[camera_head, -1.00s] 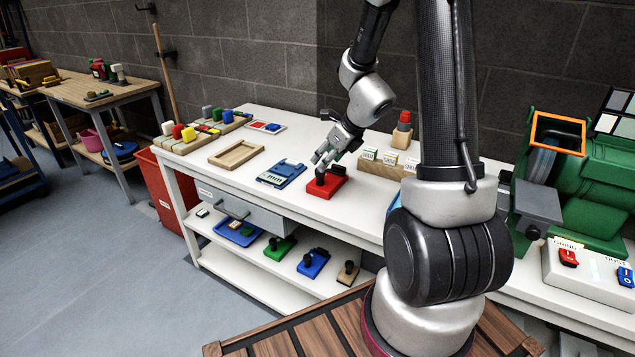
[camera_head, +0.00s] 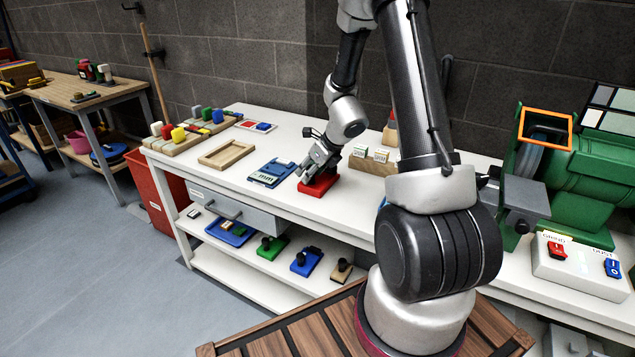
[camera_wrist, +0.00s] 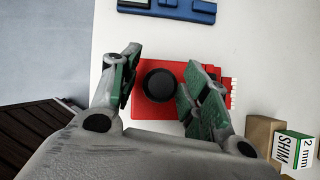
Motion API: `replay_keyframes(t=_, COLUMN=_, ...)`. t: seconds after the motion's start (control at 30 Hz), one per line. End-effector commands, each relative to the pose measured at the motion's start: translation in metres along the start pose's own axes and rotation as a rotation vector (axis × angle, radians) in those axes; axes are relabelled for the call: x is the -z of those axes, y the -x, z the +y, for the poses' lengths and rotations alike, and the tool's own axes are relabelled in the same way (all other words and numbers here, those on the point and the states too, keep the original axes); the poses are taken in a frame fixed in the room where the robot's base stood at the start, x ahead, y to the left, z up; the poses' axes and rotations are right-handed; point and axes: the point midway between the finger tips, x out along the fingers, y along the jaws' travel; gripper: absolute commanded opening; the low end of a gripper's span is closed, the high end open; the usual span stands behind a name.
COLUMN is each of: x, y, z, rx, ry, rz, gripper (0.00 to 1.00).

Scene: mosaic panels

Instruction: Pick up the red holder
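The red holder (camera_head: 318,186) lies flat on the white workbench, partly hidden by my gripper in the head view. In the wrist view the red holder (camera_wrist: 150,106) shows as a red plate with a round black knob (camera_wrist: 159,84) on it. My gripper (camera_wrist: 158,88) is directly over the holder, with its fingers apart on the left and right of the knob. A gap shows on each side, wider on the left. In the head view my gripper (camera_head: 310,172) is low at the holder; I cannot tell its exact height.
A blue holder (camera_head: 271,172) lies just left of the red one. A wooden tray (camera_head: 227,154) is farther left. Other holders sit on the shelf below (camera_head: 270,263).

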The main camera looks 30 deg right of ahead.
Motion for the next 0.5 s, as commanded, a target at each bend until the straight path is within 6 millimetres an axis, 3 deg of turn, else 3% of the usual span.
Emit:
replay_keyframes(t=0.03, x=0.0, y=0.0001, z=0.0, rx=0.0, ry=0.0, rz=0.0, gripper=0.3)
replay_keyframes(t=0.2, x=0.0, y=0.0002, z=0.0, rx=0.0, ry=0.0, rz=0.0, gripper=0.0)
replay_keyframes(t=0.5, x=-0.0005, y=0.0006, z=-0.0002, rx=0.0, ry=0.001, rz=-0.001, gripper=0.0)
